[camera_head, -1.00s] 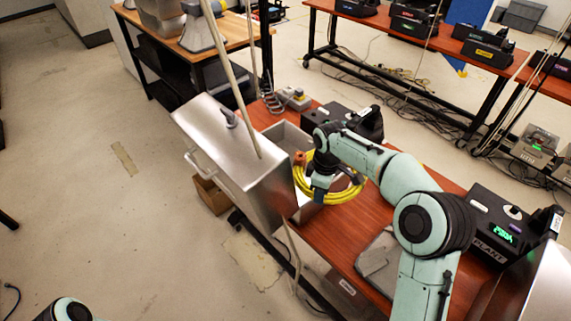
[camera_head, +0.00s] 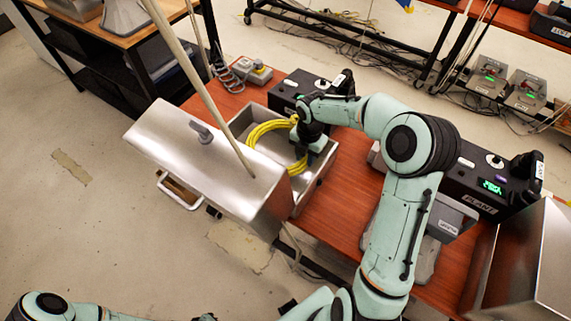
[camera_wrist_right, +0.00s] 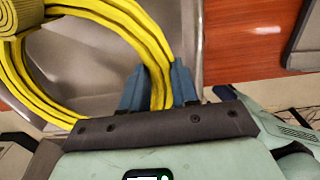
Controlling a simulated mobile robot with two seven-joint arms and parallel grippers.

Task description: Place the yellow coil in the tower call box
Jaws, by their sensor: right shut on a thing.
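The yellow coil (camera_head: 262,132) is a bundle of looped yellow cable. My right gripper (camera_head: 303,150) is shut on its near side. In the right wrist view the blue fingers (camera_wrist_right: 158,88) pinch the coil (camera_wrist_right: 75,98), with the metal box interior beyond it. The tower call box (camera_head: 322,176) is a silver metal box on the red-brown table, its lid (camera_head: 190,140) swung open to the left. The coil is at the box's opening, partly within its walls; I cannot tell whether it touches the floor. My left arm shows only at the bottom left edge; its gripper is not visible.
A black phone unit (camera_head: 290,92) stands behind the box, and a phone marked PLANT (camera_head: 480,190) stands to the right. A grey device with a coiled cord (camera_head: 250,70) is at the back. A pale pole (camera_head: 190,70) crosses in front of the lid.

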